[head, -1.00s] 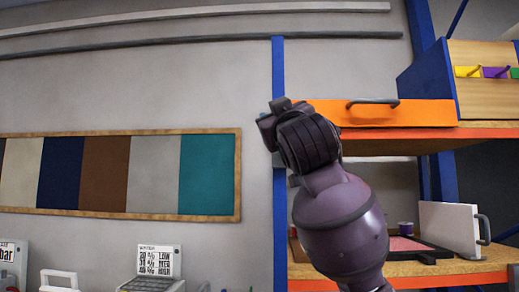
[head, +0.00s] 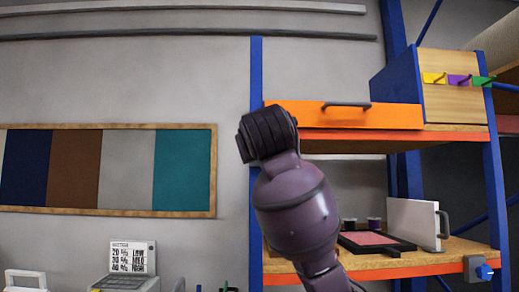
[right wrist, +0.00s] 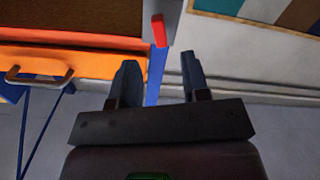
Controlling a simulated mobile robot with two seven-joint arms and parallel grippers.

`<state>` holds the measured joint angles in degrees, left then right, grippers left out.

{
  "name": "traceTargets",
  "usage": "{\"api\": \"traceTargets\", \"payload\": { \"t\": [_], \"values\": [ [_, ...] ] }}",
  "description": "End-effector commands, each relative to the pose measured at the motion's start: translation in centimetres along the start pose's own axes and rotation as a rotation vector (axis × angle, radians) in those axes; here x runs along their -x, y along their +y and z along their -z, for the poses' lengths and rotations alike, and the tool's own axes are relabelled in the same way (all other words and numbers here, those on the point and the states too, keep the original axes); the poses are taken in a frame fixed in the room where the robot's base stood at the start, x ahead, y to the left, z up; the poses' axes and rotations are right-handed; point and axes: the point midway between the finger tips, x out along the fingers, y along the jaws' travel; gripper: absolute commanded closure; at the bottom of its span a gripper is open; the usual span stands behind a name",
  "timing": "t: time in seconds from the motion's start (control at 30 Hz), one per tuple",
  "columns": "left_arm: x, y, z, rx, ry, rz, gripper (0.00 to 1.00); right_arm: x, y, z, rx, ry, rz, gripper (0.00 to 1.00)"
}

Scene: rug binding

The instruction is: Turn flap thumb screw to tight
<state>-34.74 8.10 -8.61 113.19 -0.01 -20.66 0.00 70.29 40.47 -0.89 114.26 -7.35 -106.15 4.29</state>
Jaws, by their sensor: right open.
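No part is clearly recognisable as the flap thumb screw. An orange panel with a dark handle (head: 345,117), perhaps the flap, is at the front of the upper shelf; it also shows in the right wrist view (right wrist: 88,65). A small red tab (right wrist: 159,30) stands at a grey edge in the right wrist view. My right gripper (right wrist: 158,72) is open and empty, with the red tab beyond the gap between its fingers. In the head view my arm's dark wrist is in front of the panel's left end and the fingers are hidden. My left gripper is out of view.
A grey block with a blue knob (head: 484,270) is at the lower right. The lower shelf holds a white panel (head: 412,222) and a pink-topped tray (head: 370,239). Blue posts (head: 256,200) frame the shelves. A framed colour board (head: 184,172) hangs on the left wall.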

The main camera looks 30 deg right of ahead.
Motion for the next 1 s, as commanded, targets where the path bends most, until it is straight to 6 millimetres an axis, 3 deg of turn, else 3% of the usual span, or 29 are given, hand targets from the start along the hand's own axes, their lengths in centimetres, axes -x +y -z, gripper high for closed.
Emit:
{"api": "traceTargets", "payload": {
  "t": [0.2,0.4,0.83,1.0],
  "values": [
    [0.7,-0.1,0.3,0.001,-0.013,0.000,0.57,-3.9,0.1,0.1,0.001,-0.004,-0.001,0.57],
    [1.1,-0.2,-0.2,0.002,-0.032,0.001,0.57,-6.0,0.1,0.1,0.001,-0.001,0.000,0.57],
    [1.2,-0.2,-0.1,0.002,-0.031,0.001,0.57,-6.8,0.0,0.0,0.000,0.001,0.000,0.57],
    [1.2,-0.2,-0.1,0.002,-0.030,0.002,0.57,-6.8,0.0,0.0,0.000,0.001,0.000,0.82]
  ]
}}
